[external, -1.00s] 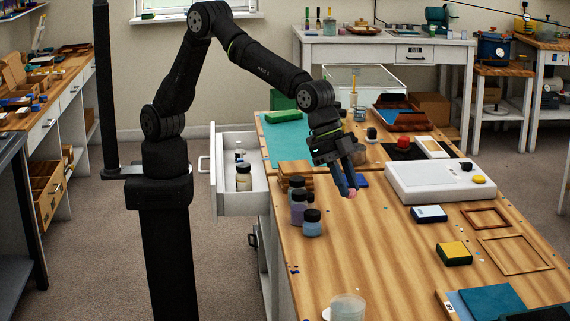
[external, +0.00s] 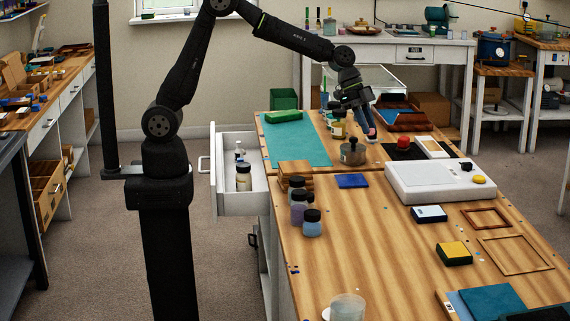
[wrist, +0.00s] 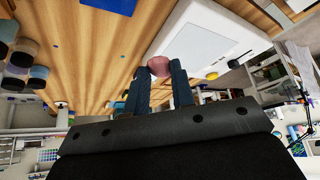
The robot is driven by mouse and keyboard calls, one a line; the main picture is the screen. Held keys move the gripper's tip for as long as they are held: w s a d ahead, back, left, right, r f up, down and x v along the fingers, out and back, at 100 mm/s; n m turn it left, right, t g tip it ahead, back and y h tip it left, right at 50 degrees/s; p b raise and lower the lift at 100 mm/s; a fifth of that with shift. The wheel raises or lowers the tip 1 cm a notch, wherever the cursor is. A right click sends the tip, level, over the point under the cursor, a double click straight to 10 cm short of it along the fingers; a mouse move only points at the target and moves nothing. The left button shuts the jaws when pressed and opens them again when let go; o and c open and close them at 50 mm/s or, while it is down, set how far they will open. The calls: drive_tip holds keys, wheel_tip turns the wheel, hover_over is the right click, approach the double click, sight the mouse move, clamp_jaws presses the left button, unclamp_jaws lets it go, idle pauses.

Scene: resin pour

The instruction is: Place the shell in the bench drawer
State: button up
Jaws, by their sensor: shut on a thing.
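The shell (wrist: 159,66) is a small rounded pink thing between my fingertips in the wrist view. In the external view only a bit of pink shows at the fingertips. My gripper (external: 369,131) is shut on it and holds it over the far part of the bench, by the grey metal pot (external: 352,153). The fingers (wrist: 159,80) point forward in the wrist view. The white bench drawer (external: 243,206) is pulled open at the bench's left side, well to the left of my gripper.
Dark-capped jars (external: 312,226) and a stack of wooden pieces (external: 295,172) stand on the bench edge near the drawer. A blue pad (external: 352,181) lies on the bench. A white device (external: 440,184) stands to the right. The bench's front middle is mostly clear.

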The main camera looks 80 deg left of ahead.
drive_tip(key=s+a, duration=0.3)
drive_tip(key=a, duration=0.7)
drive_tip(key=s+a, duration=0.4)
drive_tip(key=a, duration=0.6)
drive_tip(key=s+a, duration=0.3)
drive_tip(key=a, duration=0.8)
drive_tip(key=s+a+r+n, duration=0.1)
drive_tip(key=s+a, duration=0.8)
drive_tip(key=s, duration=0.3)
drive_tip(key=s+a+r, duration=0.1)
drive_tip(key=s+a, duration=0.8)
drive_tip(key=s, duration=0.4)
drive_tip(key=shift+w+d+f, duration=0.1)
drive_tip(key=shift+f, duration=7.05)
drive_tip(key=shift+w+d+f, duration=0.1)
drive_tip(key=shift+f, duration=7)
